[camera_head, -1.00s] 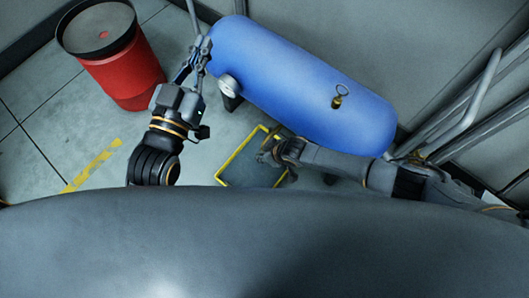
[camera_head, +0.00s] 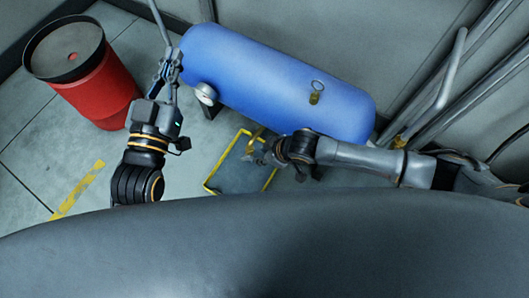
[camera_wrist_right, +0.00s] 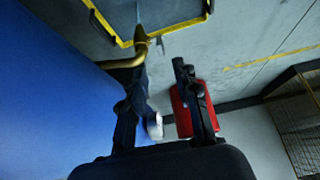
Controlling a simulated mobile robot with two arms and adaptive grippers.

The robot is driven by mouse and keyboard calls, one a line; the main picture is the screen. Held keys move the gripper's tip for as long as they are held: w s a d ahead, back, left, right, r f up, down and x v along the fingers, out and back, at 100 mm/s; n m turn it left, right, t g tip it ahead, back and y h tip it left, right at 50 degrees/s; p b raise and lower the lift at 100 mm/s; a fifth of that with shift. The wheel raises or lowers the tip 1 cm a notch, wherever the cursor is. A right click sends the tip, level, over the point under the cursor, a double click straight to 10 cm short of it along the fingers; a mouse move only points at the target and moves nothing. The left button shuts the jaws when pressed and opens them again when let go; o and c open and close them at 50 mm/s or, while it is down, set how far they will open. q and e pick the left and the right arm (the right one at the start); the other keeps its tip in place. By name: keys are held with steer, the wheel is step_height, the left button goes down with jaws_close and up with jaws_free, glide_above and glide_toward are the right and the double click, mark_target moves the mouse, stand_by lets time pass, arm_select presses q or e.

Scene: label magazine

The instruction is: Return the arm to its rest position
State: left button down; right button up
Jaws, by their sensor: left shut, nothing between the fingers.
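My left gripper (camera_head: 170,70) is at the upper left of the head view, in front of the left end of the blue tank. Its fingers are close together and hold nothing. My right gripper (camera_head: 264,154) is low in front of the tank, over the yellow-edged floor frame, and small in the head view. In the right wrist view the two fingers of my right gripper (camera_wrist_right: 162,80) stand apart with nothing visible between them. Its arm stretches in from the right.
The blue tank (camera_head: 270,80) lies along the wall, with a round gauge (camera_head: 205,94) at its left end. A red drum (camera_head: 100,90) stands at the left. Grey pipes (camera_head: 470,80) run at the right. The yellow-edged frame (camera_head: 209,184) is on the floor.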

steer(key=shift+s+d+r, duration=0.15)
steer(key=shift+r, duration=0.1)
stand_by(0.4)
